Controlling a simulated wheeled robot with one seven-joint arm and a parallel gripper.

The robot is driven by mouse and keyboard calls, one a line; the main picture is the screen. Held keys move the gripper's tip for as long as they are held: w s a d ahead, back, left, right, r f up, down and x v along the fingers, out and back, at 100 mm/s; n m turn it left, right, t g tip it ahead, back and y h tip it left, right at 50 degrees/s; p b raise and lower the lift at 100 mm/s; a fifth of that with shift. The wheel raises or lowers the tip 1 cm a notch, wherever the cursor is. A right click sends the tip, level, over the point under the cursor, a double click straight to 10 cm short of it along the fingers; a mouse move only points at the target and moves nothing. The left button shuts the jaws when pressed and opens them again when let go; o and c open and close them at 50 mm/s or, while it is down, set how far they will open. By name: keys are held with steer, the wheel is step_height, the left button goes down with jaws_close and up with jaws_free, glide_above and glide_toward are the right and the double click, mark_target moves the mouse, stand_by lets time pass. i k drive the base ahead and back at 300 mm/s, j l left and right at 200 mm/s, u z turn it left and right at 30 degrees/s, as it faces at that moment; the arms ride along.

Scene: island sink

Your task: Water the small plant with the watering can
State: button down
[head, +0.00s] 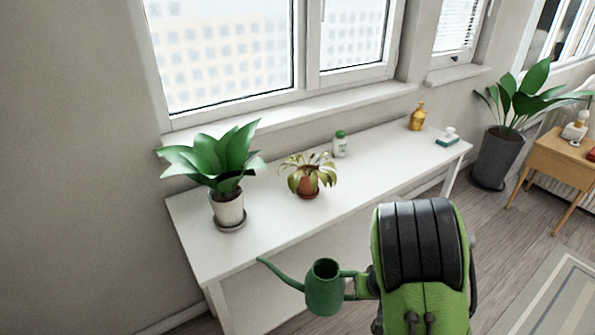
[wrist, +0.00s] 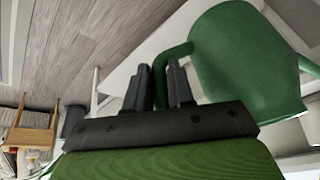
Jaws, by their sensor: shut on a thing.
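The green watering can (head: 325,288) hangs upright at the front of the white table, with its long spout pointing left. My gripper (head: 362,285) is shut on the can's handle, at the can's right side. In the wrist view, the dark fingers (wrist: 166,84) close on the green handle, and the can body (wrist: 245,60) fills the upper right. The small plant (head: 308,178), with drooping yellow-green leaves in a terracotta pot, stands on the table beyond the can. The can is apart from it.
A larger leafy plant in a white pot (head: 228,211) stands on the left of the white table (head: 262,228). A white bottle with a green cap (head: 340,146), a yellow bottle (head: 417,117) and a green-based item (head: 447,138) stand farther back. A wooden side table (head: 560,155) is at right.

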mark_target(304, 180)
steer(key=i+l+u, duration=0.2)
steer(key=u, duration=0.25)
steer(key=i+l+u, duration=0.15)
steer(key=l+u, duration=0.15)
steer(key=u, duration=0.2)
steer(key=l+u, duration=0.45)
steer(key=i+l+u, duration=0.1)
steer(key=l+u, duration=0.2)
steer(key=u, duration=0.15)
steer(key=l+u, duration=0.35)
steer(key=u, duration=0.15)
